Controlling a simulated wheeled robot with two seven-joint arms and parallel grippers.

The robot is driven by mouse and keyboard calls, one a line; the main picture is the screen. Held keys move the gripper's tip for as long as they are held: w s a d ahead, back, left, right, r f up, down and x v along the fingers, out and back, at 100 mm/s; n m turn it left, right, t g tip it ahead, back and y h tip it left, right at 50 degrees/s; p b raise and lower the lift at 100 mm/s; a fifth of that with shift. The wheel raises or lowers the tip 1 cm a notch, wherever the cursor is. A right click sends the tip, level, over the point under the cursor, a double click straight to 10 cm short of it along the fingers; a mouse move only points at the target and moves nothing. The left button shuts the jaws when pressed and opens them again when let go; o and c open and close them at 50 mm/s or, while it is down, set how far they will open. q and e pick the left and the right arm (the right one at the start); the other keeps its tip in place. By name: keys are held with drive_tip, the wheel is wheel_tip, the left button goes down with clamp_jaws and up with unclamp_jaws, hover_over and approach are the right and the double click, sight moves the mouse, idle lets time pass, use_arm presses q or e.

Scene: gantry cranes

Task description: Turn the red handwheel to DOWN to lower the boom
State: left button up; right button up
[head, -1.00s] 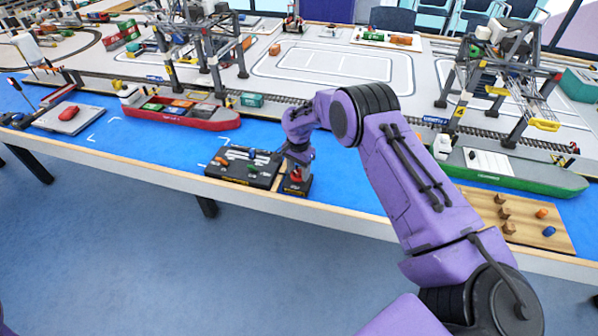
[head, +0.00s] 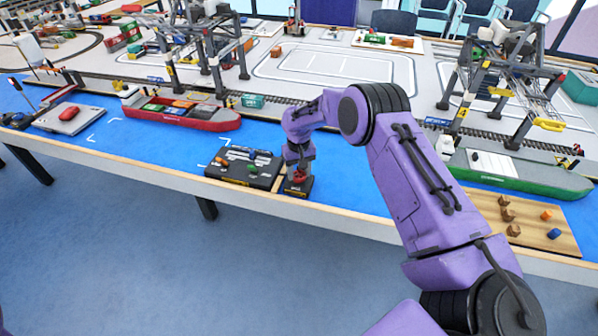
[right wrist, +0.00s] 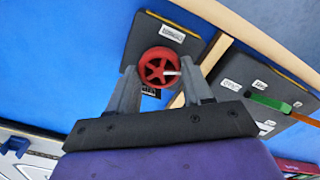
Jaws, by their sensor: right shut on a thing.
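The red handwheel (right wrist: 152,66) is a spoked wheel with a pale handle or mark on it, on a small dark box (right wrist: 176,38). In the head view the red handwheel (head: 299,177) sits near the table's front edge, just right of the dark control panel (head: 240,169). My right gripper (right wrist: 160,73) is shut on the handwheel, one finger on each side of its rim. In the head view my right gripper (head: 299,167) comes down from above and partly covers the wheel. The box's DOWN marking cannot be read. My left gripper is out of view.
The control panel carries several coloured levers beside the wheel's box. A red ship (head: 180,117) lies to the left and a green ship (head: 520,174) to the right. A wooden board (head: 520,222) with small blocks is at the right. Gantry cranes stand behind.

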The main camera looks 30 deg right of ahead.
sight(299, 175)
drive_tip(key=n, duration=0.6)
drive_tip(key=shift+s+a+f+b, duration=0.15)
drive_tip(key=shift+s+f+b, duration=0.05)
drive_tip(key=shift+f+b, duration=0.15)
drive_tip(key=n, duration=0.7)
drive_tip(key=shift+r+b, duration=0.1)
drive_tip(key=shift+b, duration=0.3)
drive_tip(key=shift+n, duration=0.3)
drive_tip(key=o, duration=1)
drive_tip(key=shift+o, duration=0.2)
drive_tip(key=shift+w+r, duration=0.1)
drive_tip(key=shift+r, duration=0.1)
wheel_tip(299, 175, up, 10)
drive_tip(key=b, duration=0.1)
drive_tip(key=shift+r+b, duration=0.15)
drive_tip(key=shift+b, duration=0.2)
